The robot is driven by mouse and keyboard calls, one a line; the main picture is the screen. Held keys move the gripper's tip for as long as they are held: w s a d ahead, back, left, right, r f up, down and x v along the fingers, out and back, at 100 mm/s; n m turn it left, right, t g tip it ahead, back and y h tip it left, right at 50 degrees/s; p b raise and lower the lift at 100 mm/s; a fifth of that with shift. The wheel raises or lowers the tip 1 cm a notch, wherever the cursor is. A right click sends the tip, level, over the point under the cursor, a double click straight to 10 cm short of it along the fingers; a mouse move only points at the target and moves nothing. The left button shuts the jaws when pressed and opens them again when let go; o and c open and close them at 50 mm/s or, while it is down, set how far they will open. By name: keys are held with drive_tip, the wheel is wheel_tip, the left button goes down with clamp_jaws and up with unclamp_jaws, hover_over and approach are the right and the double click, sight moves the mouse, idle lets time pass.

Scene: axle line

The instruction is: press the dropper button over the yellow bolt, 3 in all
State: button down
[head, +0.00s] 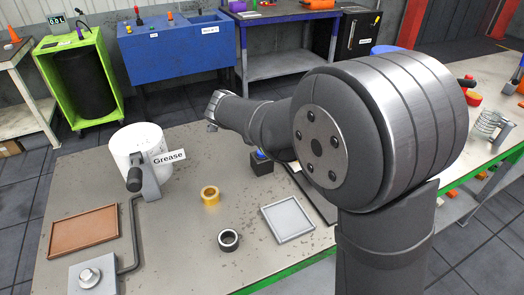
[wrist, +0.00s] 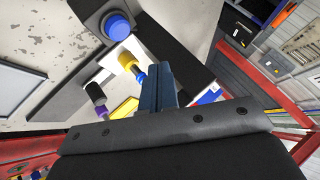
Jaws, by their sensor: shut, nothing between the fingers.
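My gripper (wrist: 157,66) shows in the wrist view as two dark blue fingers, shut together with nothing between them. Just left of the fingertips is a yellow piece (wrist: 127,61), which looks like the yellow bolt, with a blue part below it. Farther left is a purple-and-black piece (wrist: 97,97). I cannot tell which button belongs to the yellow bolt, or whether the fingers touch anything. A black box with a round blue button (wrist: 117,26) is at the top; it also shows in the head view (head: 262,160). In the head view my arm hides the gripper and bolts.
The workbench (head: 180,225) holds a white grease tub (head: 128,145), a brown tray (head: 83,231), a grey tray (head: 288,218), a brass ring (head: 210,196) and a dark ring (head: 229,240).

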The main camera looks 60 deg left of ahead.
wheel_tip(320, 180, up, 4)
drive_tip(key=shift+f, duration=0.1)
idle(0.4)
drive_tip(key=shift+f, duration=4.4)
drive_tip(key=shift+f, duration=0.15)
drive_tip(key=shift+f, duration=0.3)
